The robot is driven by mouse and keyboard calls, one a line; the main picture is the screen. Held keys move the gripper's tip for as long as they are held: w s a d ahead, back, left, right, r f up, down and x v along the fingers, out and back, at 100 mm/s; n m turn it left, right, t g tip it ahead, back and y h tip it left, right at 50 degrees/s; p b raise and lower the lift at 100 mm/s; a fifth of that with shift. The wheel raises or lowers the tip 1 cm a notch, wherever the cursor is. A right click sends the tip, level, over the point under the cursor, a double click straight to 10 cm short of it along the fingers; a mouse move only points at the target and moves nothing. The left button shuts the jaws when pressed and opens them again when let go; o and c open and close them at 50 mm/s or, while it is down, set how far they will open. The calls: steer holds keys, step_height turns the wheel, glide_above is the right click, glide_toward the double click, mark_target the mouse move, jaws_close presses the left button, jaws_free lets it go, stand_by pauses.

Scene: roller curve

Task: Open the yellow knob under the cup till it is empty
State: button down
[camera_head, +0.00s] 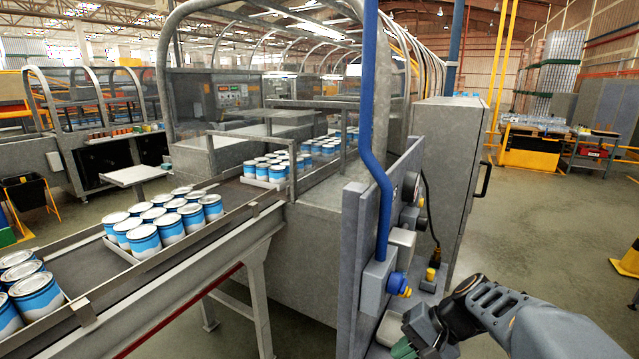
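A grey panel (352,265) stands right of the machine, carrying a blue pipe (371,110) that runs down to a grey box. On that box is a blue fitting with a yellow knob (399,285). A pale grey cup-like part (402,245) sits just above and behind this fitting. I cannot see what is inside it. A second small yellow piece (431,275) stands to the right on a dark base. My gripper (408,340) is low in front of the panel, below and apart from the yellow knob. Its greenish fingertips are partly cut off by the bottom edge.
Round gauges (410,188) and a black cable (427,205) are on the panel's right side. A grey cabinet (450,180) stands behind. A conveyor (85,275) with several blue-and-white cans is at left. Open floor (545,230) lies to the right.

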steer(key=w+d+f+m+t+y, duration=0.2)
steer(key=w+d+m+t+y, duration=0.5)
steer(key=w+d, duration=0.4)
steer(key=shift+n+t+y, duration=0.3)
steer(key=shift+n+t, duration=0.1)
steer(key=shift+t, duration=0.1)
steer(key=x, duration=0.4)
steer(key=shift+w+a+r, duration=0.1)
steer(key=shift+w, duration=0.2)
steer(key=shift+a, duration=0.1)
